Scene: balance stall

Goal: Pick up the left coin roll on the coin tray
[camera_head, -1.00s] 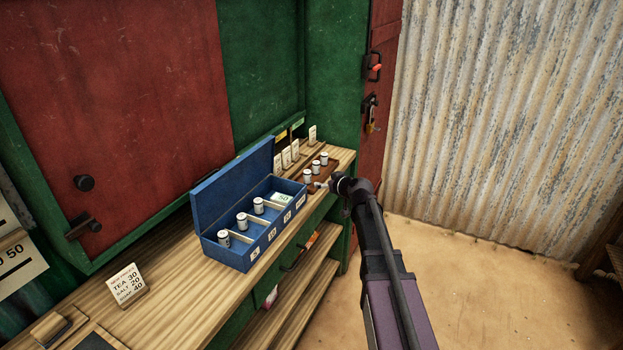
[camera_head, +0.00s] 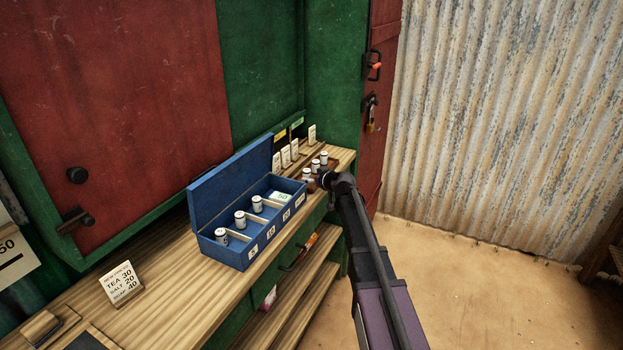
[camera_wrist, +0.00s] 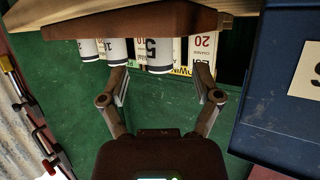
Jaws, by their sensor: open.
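The brown coin tray (camera_head: 334,162) stands at the far right end of the counter with three white coin rolls in a row. The left coin roll (camera_head: 307,174) is nearest the blue box. In the wrist view, which looks upside down, the tray (camera_wrist: 130,20) is at the top. The roll marked 5 (camera_wrist: 158,55), on the blue-box side, appears to be this left roll. My gripper (camera_wrist: 162,80) is open, its fingers on either side of that roll with gaps showing. In the head view my wrist (camera_head: 330,180) hides part of the tray.
A blue cash box (camera_head: 236,253) with an open lid and more rolls stands just left of the tray. Several price cards (camera_head: 286,157) stand behind the tray. The other two rolls (camera_wrist: 117,50) sit close beside. A red door (camera_head: 378,130) is to the right.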

